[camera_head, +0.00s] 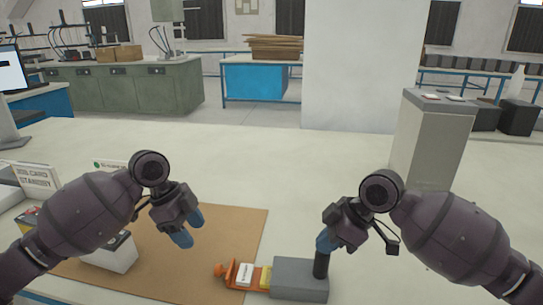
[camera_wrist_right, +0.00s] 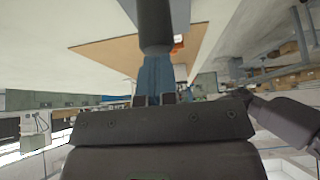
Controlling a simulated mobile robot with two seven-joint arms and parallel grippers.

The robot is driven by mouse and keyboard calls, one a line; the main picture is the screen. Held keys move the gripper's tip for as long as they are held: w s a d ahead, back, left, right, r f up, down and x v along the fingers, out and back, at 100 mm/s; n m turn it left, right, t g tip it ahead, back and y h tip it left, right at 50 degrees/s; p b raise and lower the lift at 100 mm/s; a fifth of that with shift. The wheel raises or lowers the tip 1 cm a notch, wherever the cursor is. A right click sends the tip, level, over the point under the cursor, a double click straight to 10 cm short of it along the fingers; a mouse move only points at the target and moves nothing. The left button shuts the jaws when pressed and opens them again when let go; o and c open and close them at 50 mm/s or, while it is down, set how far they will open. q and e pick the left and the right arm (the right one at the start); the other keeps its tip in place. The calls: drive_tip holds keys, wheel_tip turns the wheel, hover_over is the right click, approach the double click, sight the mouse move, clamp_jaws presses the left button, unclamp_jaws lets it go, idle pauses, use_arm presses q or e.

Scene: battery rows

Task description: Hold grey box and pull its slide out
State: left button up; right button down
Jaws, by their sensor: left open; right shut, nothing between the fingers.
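The grey box (camera_head: 293,281) lies at the front of the table, at the right edge of a brown mat. A black post (camera_head: 321,264) stands up at its right end. Its orange slide (camera_head: 231,272) sticks out of the left end, with a white block and a yellow piece on it. My right gripper (camera_head: 324,241) is shut at the top of the post; the dark post (camera_wrist_right: 155,25) also shows beyond the blue fingers in the right wrist view. Whether they touch is unclear. My left gripper (camera_head: 187,229) is open and empty above the mat, up and left of the slide.
The brown mat (camera_head: 215,250) is bare between the slide and a white box (camera_head: 108,254) at left, partly behind my left arm. White cards (camera_head: 35,177) stand further left. A tall grey cabinet-like block (camera_head: 430,140) stands at right. The middle of the table is clear.

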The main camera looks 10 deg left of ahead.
drive_tip(key=shift+d+r+p, duration=0.1)
drive_tip(key=shift+r+p, duration=0.3)
drive_tip(key=shift+r, duration=0.15)
drive_tip(key=shift+r+p, duration=1.05)
drive_tip(key=shift+r, duration=1.3)
use_arm(q)
wheel_tip(320, 180, up, 6)
drive_tip(key=shift+r+t, duration=0.25)
drive_tip(key=shift+t, duration=0.15)
